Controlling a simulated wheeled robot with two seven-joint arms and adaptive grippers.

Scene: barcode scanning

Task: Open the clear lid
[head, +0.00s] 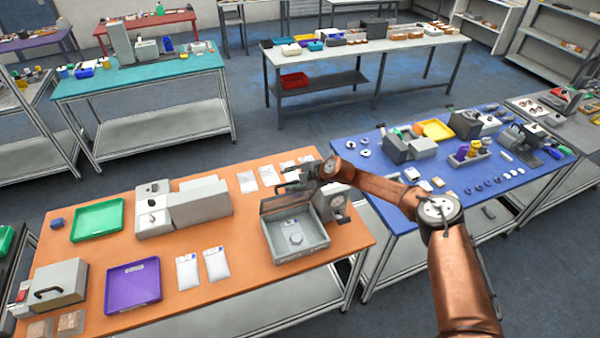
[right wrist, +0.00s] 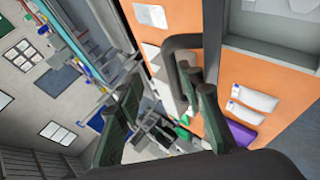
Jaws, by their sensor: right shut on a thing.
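In the right wrist view the lid's grey frame and pane (right wrist: 268,48) fill the upper right. My right gripper (head: 289,180) is at the lid's upper edge. In the right wrist view the gripper (right wrist: 166,100) is at the dark lid handle (right wrist: 182,44) and shut on it. My left gripper is out of view.
A grey device with a dial (head: 337,207) stands close to the box's right. White packets (head: 217,263), a purple tray (head: 132,287), a green tray (head: 98,221) and a grey machine (head: 198,202) are to the left. The blue table (head: 400,215) is at the right.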

